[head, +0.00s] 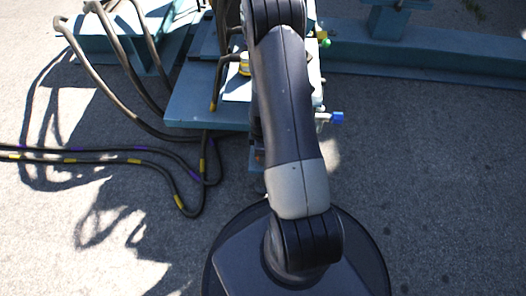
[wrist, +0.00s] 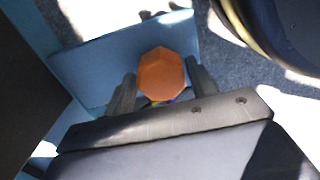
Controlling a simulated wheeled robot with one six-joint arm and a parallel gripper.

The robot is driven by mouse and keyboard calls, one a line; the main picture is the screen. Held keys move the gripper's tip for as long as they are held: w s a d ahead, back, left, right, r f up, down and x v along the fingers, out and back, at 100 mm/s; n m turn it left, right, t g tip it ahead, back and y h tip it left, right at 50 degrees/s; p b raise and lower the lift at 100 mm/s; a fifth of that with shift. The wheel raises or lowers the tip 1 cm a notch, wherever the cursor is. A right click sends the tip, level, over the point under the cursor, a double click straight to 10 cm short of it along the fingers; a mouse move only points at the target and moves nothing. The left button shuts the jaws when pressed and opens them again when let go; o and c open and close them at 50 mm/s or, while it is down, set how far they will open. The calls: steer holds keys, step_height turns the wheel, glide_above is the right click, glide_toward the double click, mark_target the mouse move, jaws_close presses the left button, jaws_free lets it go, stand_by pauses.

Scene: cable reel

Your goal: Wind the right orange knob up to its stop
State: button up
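An orange faceted knob (wrist: 161,74) shows in the wrist view in front of a light blue panel (wrist: 100,62). My gripper (wrist: 160,80) has one dark finger on each side of the knob. The fingers are spread, with a narrow gap to the knob on each side, and I see no clear contact. Only one orange knob shows in the wrist view. In the head view, my arm covers my gripper and most of the area around the knob; a small orange spot (head: 259,157) shows beside the arm.
In the head view, a teal metal frame (head: 200,105) carries a blue-tipped fitting (head: 335,117) at right. Dark cables (head: 130,155) with yellow bands loop across the ground at left. A teal beam (head: 430,60) runs along the back right. The pavement at lower right is clear.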

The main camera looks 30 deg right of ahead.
steer(key=shift+o, duration=1.2)
steer(key=shift+r, duration=0.1)
step_height(320, 180, up, 11)
steer(key=p, duration=0.4)
steer(key=shift+f, duration=0.2)
step_height(320, 180, down, 11)
steer(key=b, duration=0.4)
steer(key=shift+s+f, duration=0.1)
steer(key=shift+m, duration=0.3)
